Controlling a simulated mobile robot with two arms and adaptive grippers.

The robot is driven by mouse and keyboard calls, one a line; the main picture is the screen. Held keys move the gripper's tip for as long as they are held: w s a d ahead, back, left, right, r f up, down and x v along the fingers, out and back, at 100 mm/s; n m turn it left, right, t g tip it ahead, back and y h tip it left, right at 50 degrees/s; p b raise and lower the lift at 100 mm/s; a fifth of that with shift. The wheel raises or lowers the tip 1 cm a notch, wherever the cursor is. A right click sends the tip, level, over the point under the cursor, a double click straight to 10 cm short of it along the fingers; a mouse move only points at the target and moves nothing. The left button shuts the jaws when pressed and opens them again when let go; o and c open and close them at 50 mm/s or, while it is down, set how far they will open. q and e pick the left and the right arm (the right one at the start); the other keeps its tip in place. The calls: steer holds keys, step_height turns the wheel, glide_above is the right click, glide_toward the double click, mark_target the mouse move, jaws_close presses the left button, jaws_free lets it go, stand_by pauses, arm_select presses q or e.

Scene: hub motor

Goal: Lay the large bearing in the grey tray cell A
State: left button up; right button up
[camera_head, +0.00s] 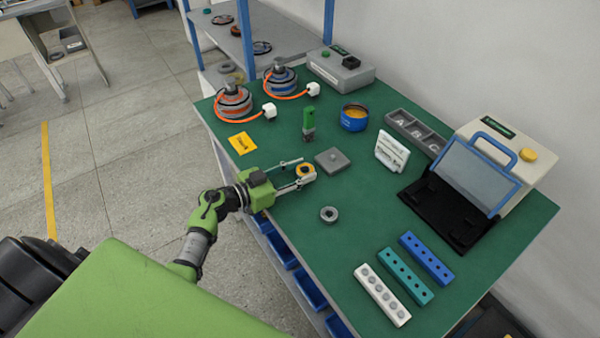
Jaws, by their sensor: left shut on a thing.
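The grey tray (437,152) with lettered cells lies at the back right of the green table; the cell marked A is at its left end and looks empty. A plain grey ring (329,214), which looks like a bearing, lies flat on the table to the right of and nearer than the gripper. I cannot tell for certain which ring is the large bearing. My right gripper is out of view.
A grey square plate (332,160) lies just beyond the gripper. Two motors (234,102) stand back left; hole blocks (404,275) lie at right front.

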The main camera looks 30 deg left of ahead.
arm_select(q)
steer(key=o, duration=1.3)
steer(key=shift+f, duration=0.1)
steer(key=shift+c, duration=0.2)
